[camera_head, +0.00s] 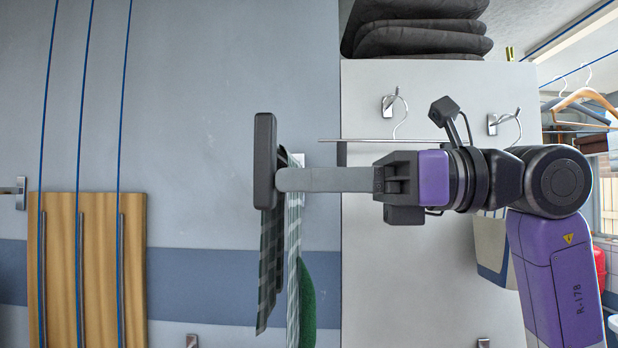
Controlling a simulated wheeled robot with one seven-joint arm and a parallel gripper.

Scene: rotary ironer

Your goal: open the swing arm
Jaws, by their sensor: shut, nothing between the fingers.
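My gripper (281,180) reaches in from the right, with its long grey fingers lying level and pointing left. The fingers are shut, with nothing seen between them. Their tips are at a dark grey upright bar (265,135) with rounded corners. The tips overlap its right edge in the picture; I cannot tell whether they touch it. I cannot tell for sure whether this bar is the swing arm. No other part of a rotary ironer can be made out.
Dark striped cloth (271,265) and a green piece (307,300) hang below the bar. A wooden panel (95,270) is at the left, with blue cords. Wall hooks (390,103) and dark folded cushions (420,38) are at the upper right. The wall between panel and bar is clear.

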